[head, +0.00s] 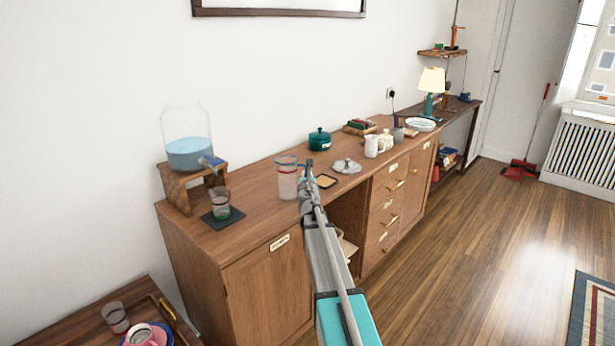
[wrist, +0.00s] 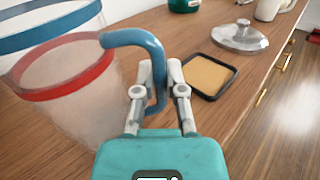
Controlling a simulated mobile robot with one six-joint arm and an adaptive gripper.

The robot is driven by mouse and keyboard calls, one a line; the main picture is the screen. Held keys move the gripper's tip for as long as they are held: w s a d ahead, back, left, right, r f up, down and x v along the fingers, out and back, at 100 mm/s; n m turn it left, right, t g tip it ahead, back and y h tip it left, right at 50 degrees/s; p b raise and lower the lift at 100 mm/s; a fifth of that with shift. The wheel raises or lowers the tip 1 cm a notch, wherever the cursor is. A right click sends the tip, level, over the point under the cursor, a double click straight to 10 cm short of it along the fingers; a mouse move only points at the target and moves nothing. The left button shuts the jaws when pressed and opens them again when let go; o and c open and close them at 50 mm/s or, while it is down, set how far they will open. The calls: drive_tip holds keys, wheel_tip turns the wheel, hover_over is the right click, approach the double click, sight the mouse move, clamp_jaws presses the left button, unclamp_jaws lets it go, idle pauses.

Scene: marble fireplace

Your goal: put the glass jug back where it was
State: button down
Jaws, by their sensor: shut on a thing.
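The glass jug (head: 287,182) is clear, with a red band, a blue rim and a blue handle. It is upright at the near part of the wooden sideboard's top (head: 262,192). In the wrist view the jug (wrist: 75,105) fills the left side, and its handle (wrist: 135,38) curves down between my fingers. My gripper (head: 307,175) is shut on the handle, as the wrist view also shows (wrist: 160,85). I cannot tell whether the jug's base touches the wood. A dark square tray with a tan pad (head: 326,182) lies just right of the gripper.
A glass lid (head: 346,166) and a teal pot (head: 319,140) are behind. A water dispenser (head: 187,140) stands on a wooden stand at left, with a glass (head: 220,203) on a dark mat below. White jugs (head: 371,147) stand farther right. Bare wood lies between mat and jug.

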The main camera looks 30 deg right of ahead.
drive_tip(key=c, duration=0.7)
unclamp_jaws()
drive_tip(key=shift+r, duration=0.1)
drive_tip(key=v, duration=1.2)
